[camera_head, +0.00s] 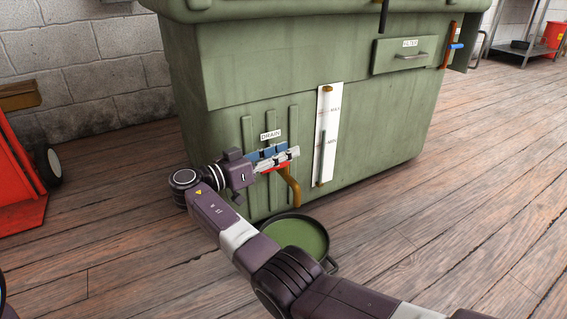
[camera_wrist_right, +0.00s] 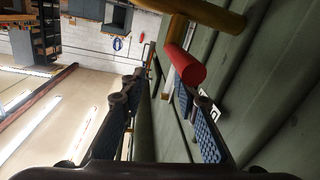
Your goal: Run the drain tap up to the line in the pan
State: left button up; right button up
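The drain tap has a red handle (camera_head: 275,168) and a brass spout (camera_head: 292,187) under the DRAIN label on the green tank. A round dark pan (camera_head: 297,235) with a green interior stands on the floor below the spout. I cannot make out a line or a liquid level in it, and no stream shows. My right gripper (camera_head: 284,156) is at the tap, just above the red handle. In the right wrist view my fingers (camera_wrist_right: 162,88) are apart, with the red handle's end (camera_wrist_right: 188,70) close to the right fingertip. Contact is unclear. My left gripper is not in view.
The green tank (camera_head: 240,85) rises close behind the tap, with a white gauge strip (camera_head: 328,135) to the right and a FILTER drawer (camera_head: 400,55) above. A red cart (camera_head: 20,185) stands at the left. The wooden floor (camera_head: 440,220) at right is clear.

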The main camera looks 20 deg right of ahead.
aim_at(284, 163)
jog(key=shift+d+r, duration=0.1)
jog(key=shift+r, duration=2.65)
